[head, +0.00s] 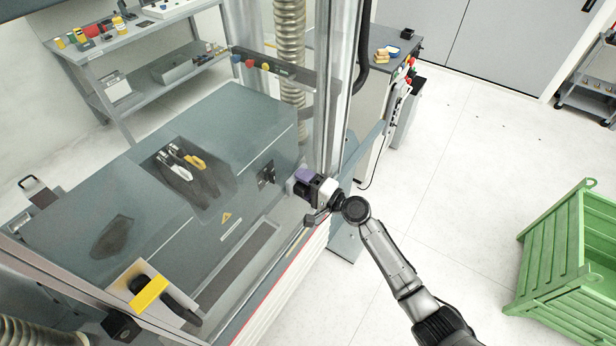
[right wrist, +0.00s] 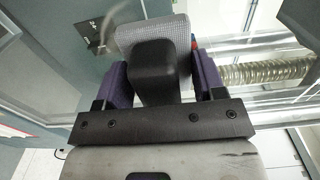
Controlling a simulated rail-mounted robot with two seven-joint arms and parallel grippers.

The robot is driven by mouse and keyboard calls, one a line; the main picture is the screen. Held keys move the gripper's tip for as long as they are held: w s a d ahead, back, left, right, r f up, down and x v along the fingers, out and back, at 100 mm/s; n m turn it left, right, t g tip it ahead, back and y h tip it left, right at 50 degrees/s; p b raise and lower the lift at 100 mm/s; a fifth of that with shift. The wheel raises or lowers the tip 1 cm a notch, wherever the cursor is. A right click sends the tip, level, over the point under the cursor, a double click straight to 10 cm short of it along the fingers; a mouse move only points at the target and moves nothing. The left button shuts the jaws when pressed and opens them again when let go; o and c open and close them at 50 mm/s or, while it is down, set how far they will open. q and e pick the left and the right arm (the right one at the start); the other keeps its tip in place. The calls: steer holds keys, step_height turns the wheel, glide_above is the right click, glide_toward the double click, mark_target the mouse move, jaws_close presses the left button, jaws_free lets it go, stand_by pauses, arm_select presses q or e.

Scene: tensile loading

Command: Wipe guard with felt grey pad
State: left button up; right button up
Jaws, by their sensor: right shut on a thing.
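My right gripper (head: 306,182) has its purple fingers shut on the black handle (right wrist: 155,70) of the felt grey pad (right wrist: 160,32). In the head view the pad (head: 290,187) shows only as a small grey edge left of the fingers. The guard (head: 262,150) is a large clear panel in a metal frame. My left gripper is not in view.
A metal frame post (head: 342,90) stands just behind the right gripper. A shelf bench (head: 130,45) with small items is at the back left. A green crate (head: 560,260) stands at the right. The pale floor between them is clear.

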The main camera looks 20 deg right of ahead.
mark_target(293, 185)
steer(key=shift+s+a+p, duration=0.3)
steer(key=shift+s+a, duration=0.2)
steer(key=shift+a, duration=0.4)
steer(key=shift+s+a+r+p, duration=0.1)
steer(key=shift+s+a+p, duration=0.35)
steer(key=shift+a, duration=0.35)
steer(key=shift+s+a+p, duration=0.35)
steer(key=shift+s+a, duration=0.2)
steer(key=shift+a, duration=0.2)
steer(key=shift+r+p, duration=0.95)
steer(key=shift+r, duration=0.15)
steer(key=shift+w+d+f+b, duration=0.15)
steer(key=shift+w+d+b, duration=0.1)
steer(key=shift+b, duration=0.1)
steer(key=shift+w+d+b, duration=0.25)
steer(key=shift+d+b, duration=0.1)
steer(key=shift+d, duration=0.1)
steer(key=shift+w+d+b, duration=0.2)
steer(key=shift+d+b, duration=0.15)
steer(key=shift+d, duration=0.1)
steer(key=shift+w+d+b, duration=0.35)
steer(key=shift+w+d, duration=0.05)
steer(key=shift+d, duration=0.25)
